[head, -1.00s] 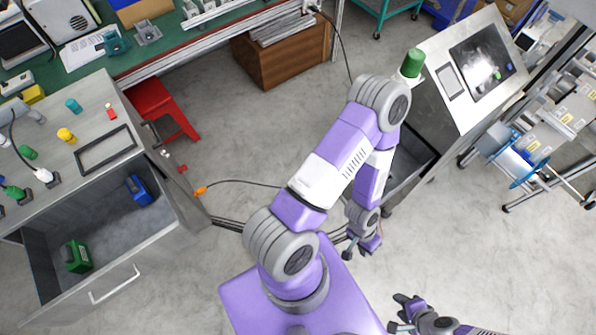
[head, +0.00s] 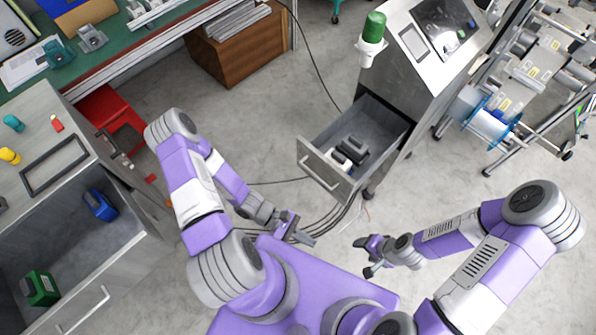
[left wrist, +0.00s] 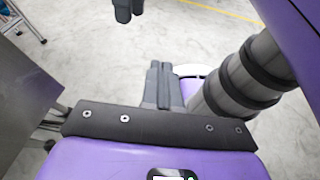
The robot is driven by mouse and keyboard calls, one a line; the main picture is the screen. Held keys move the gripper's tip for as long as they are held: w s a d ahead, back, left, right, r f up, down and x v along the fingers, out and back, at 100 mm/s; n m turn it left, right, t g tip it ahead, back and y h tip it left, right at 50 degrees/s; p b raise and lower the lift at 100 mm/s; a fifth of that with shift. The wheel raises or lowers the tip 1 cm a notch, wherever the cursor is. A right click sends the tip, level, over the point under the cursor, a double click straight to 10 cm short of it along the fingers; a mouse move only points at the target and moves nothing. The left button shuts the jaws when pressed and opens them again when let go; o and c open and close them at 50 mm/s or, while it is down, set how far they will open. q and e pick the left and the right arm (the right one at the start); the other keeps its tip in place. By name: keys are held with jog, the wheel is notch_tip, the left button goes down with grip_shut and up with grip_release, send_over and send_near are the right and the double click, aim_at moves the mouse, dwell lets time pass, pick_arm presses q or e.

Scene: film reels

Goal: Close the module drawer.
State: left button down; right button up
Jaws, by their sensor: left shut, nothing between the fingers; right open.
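Two drawers stand open, and no readable label shows which is the module drawer. One drawer (head: 323,172) sticks out of the grey console at the centre right, with several black and white blocks (head: 346,153) inside. The other drawer (head: 85,292) sticks out of the grey cabinet at the left, holding a blue unit (head: 100,204) and a green unit (head: 40,288). My left gripper (head: 297,233) is shut and empty, in front of the console drawer and apart from it; its fingers also show in the left wrist view (left wrist: 161,84). My right gripper (head: 366,257) is open and empty, further right.
The console (head: 425,65) carries a green-capped lamp (head: 374,27) and a screen. Cables lie on the floor by the console drawer. A roller rack (head: 540,80) is at the right; open floor lies before it.

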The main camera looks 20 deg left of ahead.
pick_arm(q)
jog(key=w+a+f+n+t+y+b, duration=0.2)
jog(key=w+a+n+t+y+b, duration=0.15)
jog(key=w+a+n+t, duration=0.4)
jog(key=w+a+f+n+t+y+b, duration=0.2)
jog(key=w+a+f+n+t+y, duration=0.15)
jog(key=a+n+t, duration=0.6)
jog(key=w+d+b, duration=0.1)
jog(key=w, duration=0.5)
jog(key=w+d+r+m+b, duration=0.1)
jog(key=w+d, duration=0.1)
jog(key=w, duration=0.5)
jog(key=shift+d+y, duration=0.25)
jog(key=shift+y, duration=0.05)
pick_arm(e)
notch_tip(320, 180, down, 9)
pick_arm(q)
jog(key=shift+w, duration=0.15)
